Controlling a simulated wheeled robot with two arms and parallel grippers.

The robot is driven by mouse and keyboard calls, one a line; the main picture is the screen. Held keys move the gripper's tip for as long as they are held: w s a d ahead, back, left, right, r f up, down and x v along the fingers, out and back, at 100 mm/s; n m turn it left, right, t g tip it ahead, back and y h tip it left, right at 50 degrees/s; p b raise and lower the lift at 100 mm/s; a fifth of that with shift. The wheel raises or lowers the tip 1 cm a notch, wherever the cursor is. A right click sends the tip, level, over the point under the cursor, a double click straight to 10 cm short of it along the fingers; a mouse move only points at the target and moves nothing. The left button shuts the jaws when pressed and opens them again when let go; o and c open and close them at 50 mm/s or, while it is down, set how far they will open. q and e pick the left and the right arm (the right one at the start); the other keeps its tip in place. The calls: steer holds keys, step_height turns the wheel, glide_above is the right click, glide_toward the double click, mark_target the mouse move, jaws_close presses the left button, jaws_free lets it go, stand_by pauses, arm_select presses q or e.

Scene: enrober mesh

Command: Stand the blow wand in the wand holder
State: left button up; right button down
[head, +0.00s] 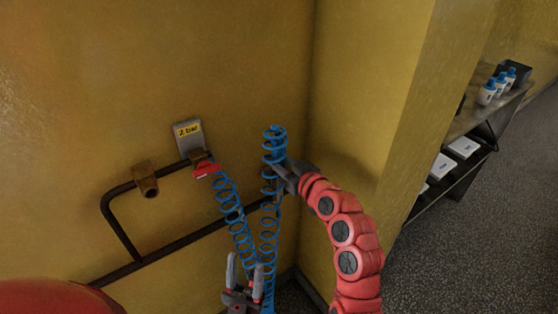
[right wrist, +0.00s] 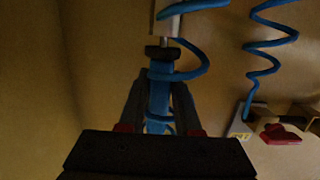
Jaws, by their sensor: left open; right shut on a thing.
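The blow wand shows in the right wrist view as a blue body (right wrist: 160,95) with a dark collar and pale metal end. My right gripper (right wrist: 158,100) is shut on it; a blue hose loop passes around it. In the head view, my right gripper (head: 284,178) is near the wall corner, with blue coils partly hiding the wand. A brown bracket with a downward socket (head: 147,178), which looks like the wand holder, is on the wall to the left, apart from the wand. My left gripper (head: 245,278) is open, fingers up, low beside the hose coils.
A blue coiled hose (head: 228,200) hangs from a red-handled valve (head: 206,170) below a "2 bar" plate (head: 188,136). A dark pipe (head: 180,245) runs along the yellow wall. A shelf (head: 480,120) with bottles stands at right, beyond a wall edge.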

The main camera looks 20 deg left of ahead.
steer(key=c, duration=0.5)
jaws_free()
steer(key=b+v, duration=0.2)
steer(key=v, duration=1.5)
steer(key=shift+s+d, duration=0.15)
steer(key=shift+d, duration=0.05)
